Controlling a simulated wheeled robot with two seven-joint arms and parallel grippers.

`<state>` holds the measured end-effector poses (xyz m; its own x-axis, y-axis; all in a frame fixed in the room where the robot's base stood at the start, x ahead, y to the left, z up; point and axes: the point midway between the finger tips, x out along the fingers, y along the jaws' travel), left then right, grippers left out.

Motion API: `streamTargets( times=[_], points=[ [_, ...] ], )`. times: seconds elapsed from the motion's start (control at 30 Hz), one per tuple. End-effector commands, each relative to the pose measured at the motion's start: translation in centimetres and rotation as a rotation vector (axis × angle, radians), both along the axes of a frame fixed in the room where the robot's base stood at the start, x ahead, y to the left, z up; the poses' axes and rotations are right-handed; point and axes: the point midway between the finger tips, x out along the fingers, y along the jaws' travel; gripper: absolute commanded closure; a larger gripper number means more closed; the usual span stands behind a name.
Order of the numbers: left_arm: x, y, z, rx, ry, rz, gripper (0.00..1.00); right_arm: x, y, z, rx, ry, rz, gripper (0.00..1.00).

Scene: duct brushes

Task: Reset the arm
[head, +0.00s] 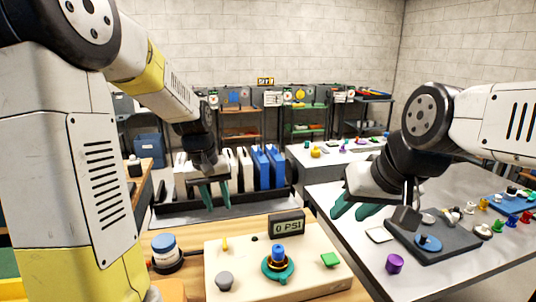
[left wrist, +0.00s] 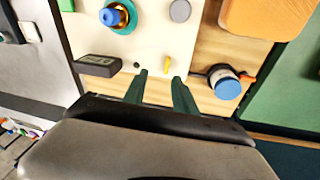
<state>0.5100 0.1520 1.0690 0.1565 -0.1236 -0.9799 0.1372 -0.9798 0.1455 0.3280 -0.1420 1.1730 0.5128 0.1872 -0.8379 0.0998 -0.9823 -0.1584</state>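My left gripper (head: 214,196) hangs with its green fingers pointing down, above the far side of the cream control panel (head: 230,246). In the left wrist view the two fingers (left wrist: 160,88) stand apart with nothing between them. My right gripper (head: 356,209) is at the left edge of the grey table (head: 460,262). Its green fingers point down and left, with a gap and nothing seen between them. The panel carries a gauge reading 0 PSI (head: 286,223), a blue knob on a green ring (head: 278,262), a green button (head: 330,260) and a grey knob (head: 224,280).
A blue-capped round device (head: 164,248) stands left of the panel. White and blue upright cases (head: 262,168) sit in a black rack behind my left gripper. The grey table holds a dark tray (head: 440,245), a purple knob (head: 394,263) and several small coloured parts. Shelves stand at the back.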

Motion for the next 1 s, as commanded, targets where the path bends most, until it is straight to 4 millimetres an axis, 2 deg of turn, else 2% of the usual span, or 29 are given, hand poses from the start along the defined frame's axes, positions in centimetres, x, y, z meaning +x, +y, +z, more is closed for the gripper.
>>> streamTargets(
  times=[0.03, 0.2, 0.33, 0.5, 0.7, 1.0],
  points=[
    [-1.5, 0.0, 1.9, -0.018, -0.040, -0.010, 0.66, 0.0, 0.0, 0.0, 0.000, 0.000, 0.000, 0.64],
    [-6.7, -0.3, 6.4, -0.048, -0.158, -0.063, 0.66, 0.0, 0.0, 0.0, 0.000, 0.000, 0.000, 0.64],
    [-10.9, -0.6, 8.7, -0.049, -0.251, -0.105, 0.66, 0.0, 0.0, 0.0, 0.000, 0.000, 0.000, 0.64],
    [-15.4, -0.8, 10.1, -0.029, -0.352, -0.147, 0.66, 0.0, 0.0, 0.0, 0.000, 0.000, 0.000, 0.64],
    [-17.9, -1.0, 10.4, -0.008, -0.409, -0.171, 0.66, 0.0, 0.0, 0.0, 0.000, 0.000, 0.000, 0.64],
    [-18.2, -1.0, 10.3, -0.005, -0.415, -0.174, 0.66, 0.0, 0.0, 0.0, 0.000, 0.000, 0.000, 0.64]
  ],
)
